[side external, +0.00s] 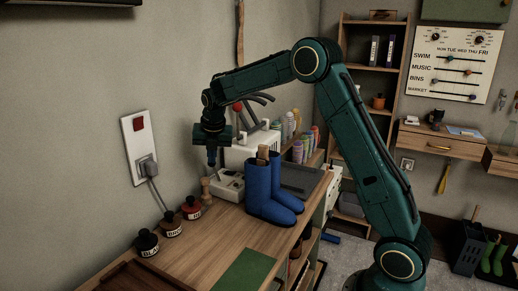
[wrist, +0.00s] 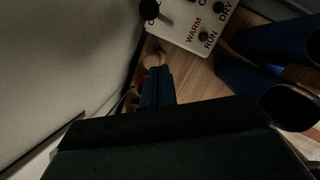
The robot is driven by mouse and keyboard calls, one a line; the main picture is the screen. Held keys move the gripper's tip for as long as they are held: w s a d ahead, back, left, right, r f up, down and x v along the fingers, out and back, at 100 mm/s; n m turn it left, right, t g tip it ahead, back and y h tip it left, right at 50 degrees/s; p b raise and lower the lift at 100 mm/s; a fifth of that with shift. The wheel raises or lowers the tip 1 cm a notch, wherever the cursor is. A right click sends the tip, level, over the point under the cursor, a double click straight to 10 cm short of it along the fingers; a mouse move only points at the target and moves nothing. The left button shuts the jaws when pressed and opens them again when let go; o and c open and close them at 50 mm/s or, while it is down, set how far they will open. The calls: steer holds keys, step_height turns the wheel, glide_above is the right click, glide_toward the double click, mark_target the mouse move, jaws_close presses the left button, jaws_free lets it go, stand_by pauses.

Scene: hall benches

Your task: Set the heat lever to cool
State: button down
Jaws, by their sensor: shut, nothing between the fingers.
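A pale control box (side external: 228,186) stands on the bench behind the blue boots. In the wrist view its panel (wrist: 182,14) shows at the top, with the words WARM, RUN and DRY readable and other labels cut off or covered. A lever with a black ball end (wrist: 149,9) stands at the panel's left and hides part of a label beginning with C. I cannot tell which mark it points to. A smaller dark knob (wrist: 203,34) sits by RUN. My gripper (side external: 211,163) is shut and empty, pointing down above the box's left side; its fingers (wrist: 157,72) show below the panel.
Blue boots (side external: 264,188) stand close right of the box. A wooden peg-like piece (side external: 206,190) is just left of it. The front bench top (side external: 215,235) is mostly clear.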

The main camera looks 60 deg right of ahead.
step_height(320, 180, up, 6)
steer(key=w+a, duration=0.1)
steer(key=shift+a, duration=0.15)
stand_by(0.5)
steer(key=s+a+r+m, duration=0.3)
steer(key=s+m, duration=0.1)
steer(key=s, duration=0.2)
steer(key=s+a+r+m+t+y, duration=0.1)
steer(key=s+a+r+m, duration=0.1)
steer(key=s+a+m, duration=0.3)
steer(key=s+a+r+m, duration=0.1)
steer(key=s+r+m, duration=0.2)
steer(key=s, duration=0.4)
steer(key=s+a+f+m, duration=0.2)
steer(key=s+m, duration=0.4)
steer(key=s, duration=0.3)
steer(key=s+a+f+m+t+y, duration=0.1)
steer(key=s+a+f+m, duration=0.2)
steer(key=s+m, duration=0.4)
steer(key=shift+s+f, duration=0.4)
steer(key=shift+s, duration=1.25)
